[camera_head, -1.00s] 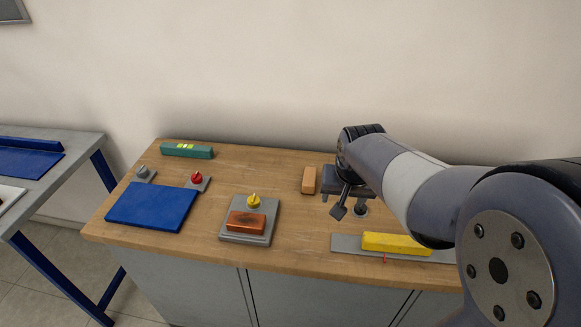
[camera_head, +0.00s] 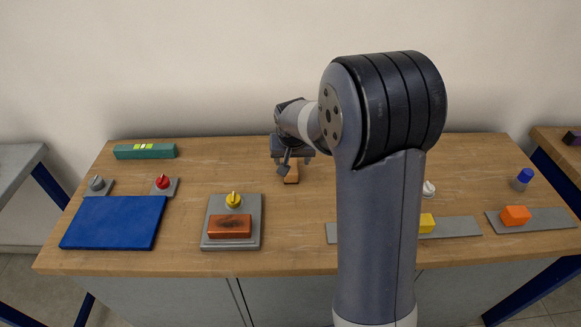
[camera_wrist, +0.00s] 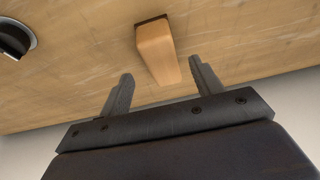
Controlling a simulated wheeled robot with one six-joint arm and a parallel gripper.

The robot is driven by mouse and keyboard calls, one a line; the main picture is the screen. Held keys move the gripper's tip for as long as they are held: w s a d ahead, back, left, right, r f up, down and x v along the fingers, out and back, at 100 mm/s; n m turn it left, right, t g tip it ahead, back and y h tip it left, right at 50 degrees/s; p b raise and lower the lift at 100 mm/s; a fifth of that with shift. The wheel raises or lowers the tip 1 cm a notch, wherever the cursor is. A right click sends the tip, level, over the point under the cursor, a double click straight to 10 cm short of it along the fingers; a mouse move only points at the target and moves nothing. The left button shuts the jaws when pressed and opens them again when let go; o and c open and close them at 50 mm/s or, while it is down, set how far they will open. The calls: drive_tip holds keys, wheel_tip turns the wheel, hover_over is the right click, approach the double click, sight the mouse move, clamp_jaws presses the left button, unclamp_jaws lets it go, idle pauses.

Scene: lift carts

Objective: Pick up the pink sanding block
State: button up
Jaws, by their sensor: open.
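No clearly pink block shows. A peach-tan block (camera_head: 291,177) lies on the wooden workbench toward the back, partly hidden by my gripper. In the wrist view the block (camera_wrist: 156,48) appears beyond the fingertips, lined up with the gap between them, with its near end closest to me. My gripper (camera_wrist: 160,71) is open and empty, with a finger to each side of that line. In the head view my gripper (camera_head: 290,163) is over the far part of the block. I cannot tell how high it is above the bench.
A reddish-brown block (camera_head: 230,226) sits on a grey plate with a yellow knob (camera_head: 233,199). A blue panel (camera_head: 113,222), a red knob (camera_head: 163,182) and a green bar (camera_head: 145,151) are at left. A yellow block (camera_head: 427,223) and an orange block (camera_head: 515,215) are at right.

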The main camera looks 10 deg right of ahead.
sight(291, 163)
drive_tip(key=shift+p+x, duration=0.3)
drive_tip(key=shift+x, duration=2.05)
drive_tip(key=shift+w+a, duration=0.1)
drive_tip(key=shift+w, duration=0.1)
drive_tip(key=shift+r, duration=0.1)
drive_tip(key=c, duration=1.1)
